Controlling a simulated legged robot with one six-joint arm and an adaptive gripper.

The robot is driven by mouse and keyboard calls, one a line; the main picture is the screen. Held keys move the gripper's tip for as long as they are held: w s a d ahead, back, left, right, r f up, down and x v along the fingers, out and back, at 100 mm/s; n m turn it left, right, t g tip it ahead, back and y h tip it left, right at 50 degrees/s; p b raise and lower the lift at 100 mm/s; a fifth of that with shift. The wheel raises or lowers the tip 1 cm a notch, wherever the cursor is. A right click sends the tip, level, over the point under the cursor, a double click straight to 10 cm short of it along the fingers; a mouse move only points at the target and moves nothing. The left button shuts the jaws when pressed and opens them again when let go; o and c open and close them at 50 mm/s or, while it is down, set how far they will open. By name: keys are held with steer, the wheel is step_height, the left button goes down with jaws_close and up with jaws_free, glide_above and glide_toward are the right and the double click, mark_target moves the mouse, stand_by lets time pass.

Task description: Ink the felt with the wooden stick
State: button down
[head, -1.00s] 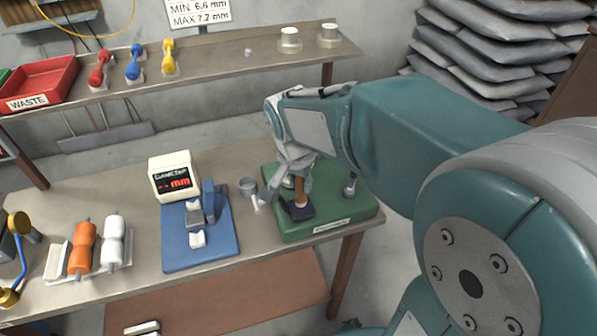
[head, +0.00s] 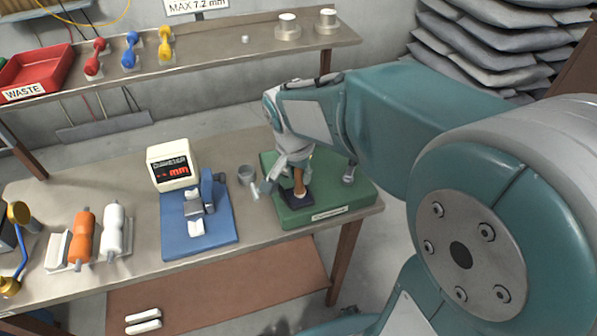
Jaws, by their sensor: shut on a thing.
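My gripper (head: 285,178) points down over the green board (head: 340,202) at the right of the bench. It is shut on the wooden stick (head: 299,183), a short brown piece that stands roughly upright. The stick's lower end is at the dark blue pad (head: 298,199) on the green board, which looks like the felt. I cannot tell whether the stick presses on the pad or hovers just above it. The gripper hides the stick's upper part.
A shelf (head: 215,50) with a red waste bin (head: 40,68) runs behind.

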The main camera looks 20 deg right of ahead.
steer(key=shift+f, duration=0.5)
stand_by(1.2)
steer(key=shift+r, duration=3.55)
